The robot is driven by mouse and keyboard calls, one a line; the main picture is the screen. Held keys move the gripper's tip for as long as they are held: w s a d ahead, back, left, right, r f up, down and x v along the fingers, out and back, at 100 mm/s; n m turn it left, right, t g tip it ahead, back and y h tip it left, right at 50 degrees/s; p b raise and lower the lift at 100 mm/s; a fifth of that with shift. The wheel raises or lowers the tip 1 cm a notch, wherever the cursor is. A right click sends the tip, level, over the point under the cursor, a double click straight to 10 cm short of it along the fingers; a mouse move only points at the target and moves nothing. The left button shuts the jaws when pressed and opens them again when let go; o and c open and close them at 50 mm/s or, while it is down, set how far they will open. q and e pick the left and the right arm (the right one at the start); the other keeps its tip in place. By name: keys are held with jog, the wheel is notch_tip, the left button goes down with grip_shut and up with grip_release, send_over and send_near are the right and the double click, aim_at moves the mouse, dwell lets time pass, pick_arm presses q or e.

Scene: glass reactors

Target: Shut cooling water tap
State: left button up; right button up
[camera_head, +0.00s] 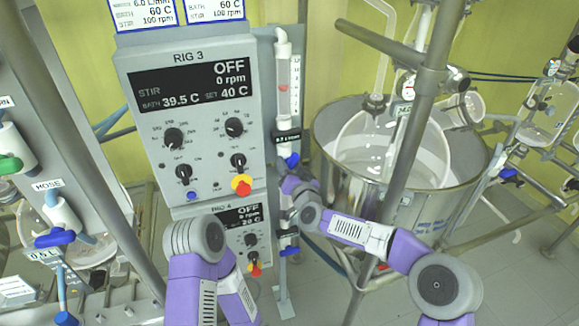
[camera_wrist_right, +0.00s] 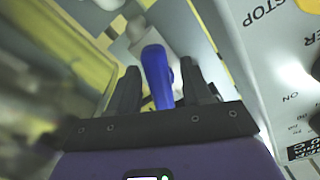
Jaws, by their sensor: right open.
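A tap with a blue handle (camera_head: 292,160) sits at the lower end of the flowmeter tube (camera_head: 284,85), just right of the RIG 3 panel. My right gripper (camera_head: 290,172) is right at this tap, and its wrist hides part of the pipe below. In the right wrist view the blue handle (camera_wrist_right: 157,78) stands between the two dark fingers (camera_wrist_right: 160,90). The fingers are open, with a gap visible beside the handle on the left. I cannot tell whether the right finger touches it. My left arm shows at bottom centre, but its gripper is not in view.
The RIG 3 control panel (camera_head: 190,115) with a red-and-yellow stop button (camera_head: 241,185) is close on the left. A steel bath (camera_head: 335,185) with a glass vessel and a slanted metal post (camera_head: 408,150) stand on the right. Another blue tap (camera_head: 289,251) is lower down.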

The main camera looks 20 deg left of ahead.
jog(key=c, duration=0.9)
jog(key=m+b, duration=0.3)
jog(key=shift+f, duration=0.15)
jog(key=m+b, duration=0.2)
jog(key=shift+m, duration=0.4)
jog(key=m+b, duration=0.2)
jog(key=m, duration=0.1)
jog(key=shift+a+b, duration=0.1)
jog(key=shift+b, duration=0.3)
jog(key=shift+r+m+b, duration=0.25)
jog(key=shift+m+b, duration=0.55)
jog(key=shift+m, duration=0.9)
